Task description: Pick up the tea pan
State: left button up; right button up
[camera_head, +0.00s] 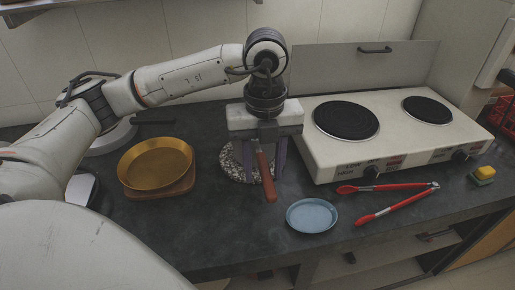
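A thing with a red-brown handle (265,178), which looks like the tea pan, lies on the dark counter with its handle toward the front edge. A round speckled surface (231,165) shows beside the handle; I cannot tell whether it is the pan or a mat under it. My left gripper (264,172) points down over it, with its fingers apart on either side of the handle. The gripper's body hides the far part of the pan. My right gripper is not in view.
A two-burner stove (390,140) stands at the right. A golden pan (157,165) on a wooden board is at the left. A blue plate (312,216), red tongs (388,201) and a sponge (484,174) lie near the front edge.

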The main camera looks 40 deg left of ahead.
pick_arm(q)
jog(key=f, duration=0.5)
jog(key=shift+w+d+f, duration=0.1)
jog(key=shift+w+f, duration=0.1)
jog(key=shift+f, duration=0.15)
grip_shut()
jog(key=shift+r, duration=0.1)
